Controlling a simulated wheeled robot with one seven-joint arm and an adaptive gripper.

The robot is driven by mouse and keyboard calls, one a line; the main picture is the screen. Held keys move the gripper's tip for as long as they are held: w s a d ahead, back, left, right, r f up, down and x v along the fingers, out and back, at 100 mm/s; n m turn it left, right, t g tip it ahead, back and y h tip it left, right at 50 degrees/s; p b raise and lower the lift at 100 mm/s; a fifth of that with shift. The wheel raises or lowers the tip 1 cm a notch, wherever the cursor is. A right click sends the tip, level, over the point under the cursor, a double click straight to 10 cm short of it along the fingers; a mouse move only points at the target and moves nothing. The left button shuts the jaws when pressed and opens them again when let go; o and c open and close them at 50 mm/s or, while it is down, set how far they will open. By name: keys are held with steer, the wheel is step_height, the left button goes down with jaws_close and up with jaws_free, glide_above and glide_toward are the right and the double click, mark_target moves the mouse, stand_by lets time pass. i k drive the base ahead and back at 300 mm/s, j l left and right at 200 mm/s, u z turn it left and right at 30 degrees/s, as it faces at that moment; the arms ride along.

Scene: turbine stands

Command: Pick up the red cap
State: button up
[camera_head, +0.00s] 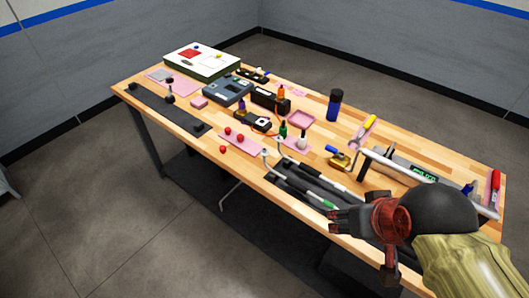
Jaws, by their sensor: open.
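Three small red round pieces lie near the front edge of the table; they look like caps, but they are too small to tell apart. One red cap (228,131) and a second red cap (240,138) sit on a pink mat (250,147). A third red cap (222,149) lies just off the mat, closer to the table edge. My gripper (336,220) is open and empty at the lower right, near the front edge and well to the right of the caps. My arm hides part of the table behind it.
Dark bars in a black tray (285,188) lie between the caps and my gripper. Behind the caps stand small bottles, a dark blue bottle (334,105) and a black box device (252,122). A long black plate (165,110) lies left. The floor in front is clear.

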mark_target(240, 137)
steer(key=i+j+z, duration=0.1)
steer(key=i+j, duration=0.45)
steer(key=i+j+z, duration=0.1)
steer(key=i+j, duration=0.4)
steer(key=j, duration=0.2)
